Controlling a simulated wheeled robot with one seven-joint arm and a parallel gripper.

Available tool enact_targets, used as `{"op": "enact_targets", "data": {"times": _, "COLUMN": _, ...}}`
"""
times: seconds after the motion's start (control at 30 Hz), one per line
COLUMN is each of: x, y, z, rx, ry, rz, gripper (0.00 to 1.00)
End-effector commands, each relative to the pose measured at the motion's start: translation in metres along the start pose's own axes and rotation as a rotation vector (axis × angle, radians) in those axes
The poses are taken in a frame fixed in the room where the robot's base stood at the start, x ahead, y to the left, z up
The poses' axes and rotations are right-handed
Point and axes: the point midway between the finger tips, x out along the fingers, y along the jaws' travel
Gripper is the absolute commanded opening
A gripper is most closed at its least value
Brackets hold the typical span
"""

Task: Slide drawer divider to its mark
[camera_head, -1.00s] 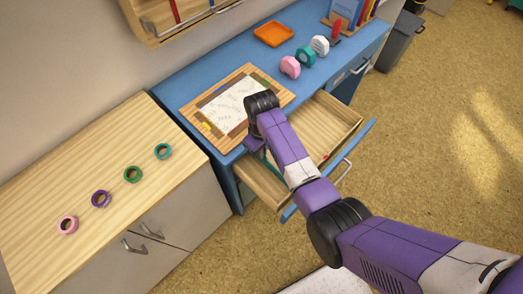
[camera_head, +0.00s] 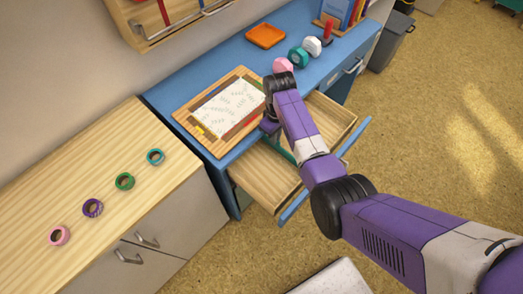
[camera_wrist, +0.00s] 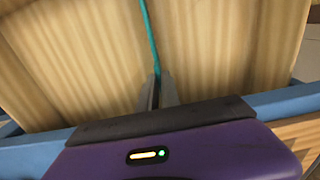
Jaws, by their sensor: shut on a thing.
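The wooden drawer (camera_head: 268,172) is pulled open under the blue desk. The teal divider (camera_head: 283,151) stands across it, partly hidden by my arm, with bare drawer floor on both sides. In the wrist view the divider (camera_wrist: 150,38) is a thin upright strip running away from my gripper. My gripper (camera_wrist: 157,92) is shut on its near end. In the head view my gripper (camera_head: 269,127) reaches down at the desk's front edge, its fingertips hidden. I cannot make out a mark on the drawer.
A wooden board with a patterned sheet (camera_head: 230,108) lies on the desk close behind my gripper. Pink (camera_head: 283,66), teal (camera_head: 298,57) and white (camera_head: 312,46) objects and an orange tray (camera_head: 265,36) stand farther back. Several coloured rings lie on the left cabinet (camera_head: 112,160).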

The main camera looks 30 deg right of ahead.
Motion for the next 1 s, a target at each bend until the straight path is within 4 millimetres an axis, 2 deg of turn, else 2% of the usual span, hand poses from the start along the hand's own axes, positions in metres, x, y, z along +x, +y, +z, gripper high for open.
{"op": "enact_targets", "data": {"times": 0.03, "x": 0.003, "y": 0.016, "z": -0.001, "rx": 0.006, "ry": 0.003, "rz": 0.002, "gripper": 0.00}}
{"op": "enact_targets", "data": {"times": 0.1, "x": 0.003, "y": 0.030, "z": -0.001, "rx": 0.004, "ry": 0.003, "rz": 0.002, "gripper": 0.00}}
{"op": "enact_targets", "data": {"times": 0.23, "x": 0.001, "y": 0.045, "z": 0.000, "rx": 0.001, "ry": 0.002, "rz": 0.001, "gripper": 0.00}}
{"op": "enact_targets", "data": {"times": 0.57, "x": 0.000, "y": 0.048, "z": 0.000, "rx": -0.001, "ry": 0.001, "rz": 0.001, "gripper": 0.00}}
{"op": "enact_targets", "data": {"times": 0.6, "x": 0.000, "y": 0.048, "z": 0.000, "rx": -0.001, "ry": 0.001, "rz": 0.001, "gripper": 0.11}}
{"op": "enact_targets", "data": {"times": 0.7, "x": 0.000, "y": 0.048, "z": 0.000, "rx": -0.001, "ry": 0.001, "rz": 0.000, "gripper": 0.29}}
{"op": "enact_targets", "data": {"times": 1.0, "x": -0.001, "y": 0.047, "z": 0.000, "rx": -0.001, "ry": 0.001, "rz": 0.000, "gripper": 0.29}}
